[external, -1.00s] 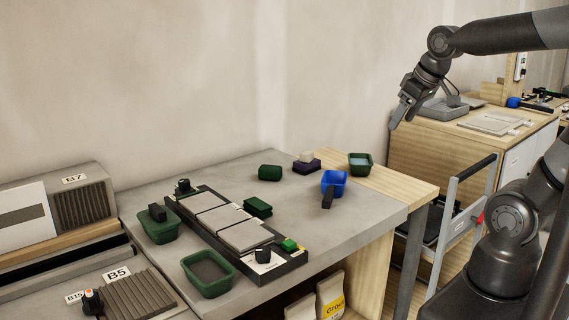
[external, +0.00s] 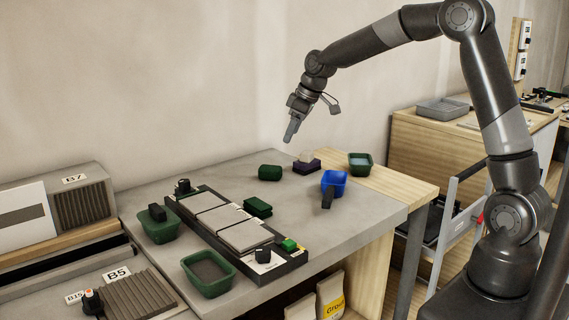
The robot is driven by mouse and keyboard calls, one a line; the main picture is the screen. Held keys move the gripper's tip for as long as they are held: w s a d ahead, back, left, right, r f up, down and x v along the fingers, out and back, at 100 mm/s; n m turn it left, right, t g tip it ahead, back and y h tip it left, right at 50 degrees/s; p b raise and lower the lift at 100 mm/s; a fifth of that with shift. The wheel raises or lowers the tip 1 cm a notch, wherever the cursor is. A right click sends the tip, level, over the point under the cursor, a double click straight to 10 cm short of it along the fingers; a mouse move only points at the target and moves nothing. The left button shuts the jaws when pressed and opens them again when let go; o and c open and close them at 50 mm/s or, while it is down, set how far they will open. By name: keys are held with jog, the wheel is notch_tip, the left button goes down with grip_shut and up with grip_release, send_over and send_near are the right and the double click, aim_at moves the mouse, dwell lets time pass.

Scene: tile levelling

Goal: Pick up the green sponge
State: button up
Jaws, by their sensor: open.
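A dark green, rounded block (external: 270,172), which looks like the green sponge, lies at the back of the grey table. Another dark green piece (external: 257,207), layered like a pad, lies beside the row of grey tiles; I cannot tell for certain which of the two is the sponge. My gripper (external: 291,132) points down in the air above the back of the table, a little right of the rounded block and well above it. It is open and empty, apart from everything.
A pale piece on a dark purple block (external: 307,167) stands just right of the rounded block. A blue container (external: 334,184) and a green tub (external: 361,164) are further right. Two green trays (external: 208,274) flank the tile rack (external: 284,265) at the left and front.

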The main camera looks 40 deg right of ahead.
aim_at(270, 167)
jog(key=shift+n+y, duration=0.3)
jog(key=x, duration=0.5)
jog(key=w+x, duration=0.1)
jog(key=x, duration=0.8)
jog(key=shift+w+a, duration=0.1)
jog(key=shift+w, duration=0.45)
jog(key=shift+c, duration=0.3)
jog(key=c, duration=1)
